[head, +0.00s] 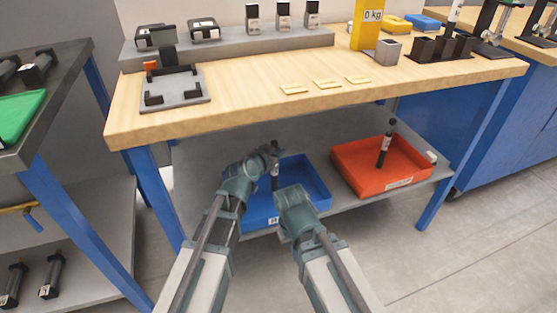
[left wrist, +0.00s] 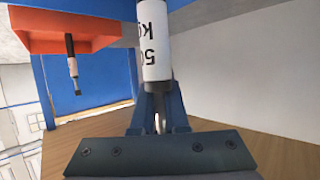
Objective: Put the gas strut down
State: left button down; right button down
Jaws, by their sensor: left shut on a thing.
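My left gripper (head: 272,150) is shut on a gas strut (head: 275,182), which hangs about upright over or in the blue tray (head: 318,187) on the lower shelf. In the left wrist view the strut (left wrist: 154,45) is a white cylinder marked "50 kg", clasped between the fingers (left wrist: 160,112). I cannot tell whether its lower end touches the tray floor. A second strut (head: 384,150) stands upright in the red tray (head: 350,168), and shows in the left wrist view (left wrist: 72,62) too. My right arm's wrist (head: 292,198) is in front of the blue tray; its fingers are hidden.
The wooden bench top (head: 240,105) overhangs the lower shelf (head: 200,160). It carries a grey fixture (head: 178,88), a yellow "0 kg" block (head: 366,25) and a black holder (head: 440,48). A blue table leg (head: 160,195) stands left of my left arm.

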pick_arm(q)
jog(key=shift+f, duration=0.4)
pick_arm(e)
jog(key=shift+f, duration=0.4)
pick_arm(q)
jog(key=shift+f, duration=0.15)
jog(key=c, duration=0.9)
grip_release()
pick_arm(e)
jog(key=shift+f, duration=0.15)
